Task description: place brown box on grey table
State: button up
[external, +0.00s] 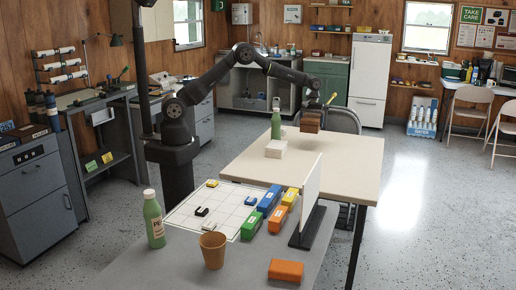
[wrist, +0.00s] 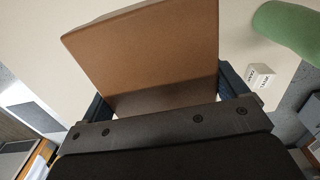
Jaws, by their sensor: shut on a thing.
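The brown box (external: 310,123) is held in my gripper (external: 318,108) over the far side of the cream table (external: 330,170). It looks raised above that top, though the exact gap is hard to judge. In the wrist view the brown box (wrist: 150,45) fills the upper middle, between the two dark fingers of my gripper (wrist: 165,95). The grey table (external: 240,268) is at the front of the external view, well away from the box.
On the grey table stand a green bottle (external: 154,218), a brown cup (external: 213,250), an orange block (external: 286,270), a white grid board (external: 190,222), several coloured blocks and an upright white panel (external: 311,195). Another green bottle (external: 276,122) and a white block (external: 275,149) stand on the cream table.

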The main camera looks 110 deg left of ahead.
jog(key=shift+w+d+r, duration=0.2)
jog(key=shift+d+r, duration=0.1)
jog(key=shift+d, duration=0.35)
jog(key=w+d+r+m, duration=0.2)
jog(key=d+m, duration=0.8)
jog(key=d, duration=2.8)
jog(key=w+d+r+m, duration=0.2)
jog(key=d+m, duration=0.8)
jog(key=d, duration=2.9)
jog(key=n, duration=0.2)
send_near(165, 272)
notch_tip(165, 272, down, 5)
jog(key=shift+r, duration=0.1)
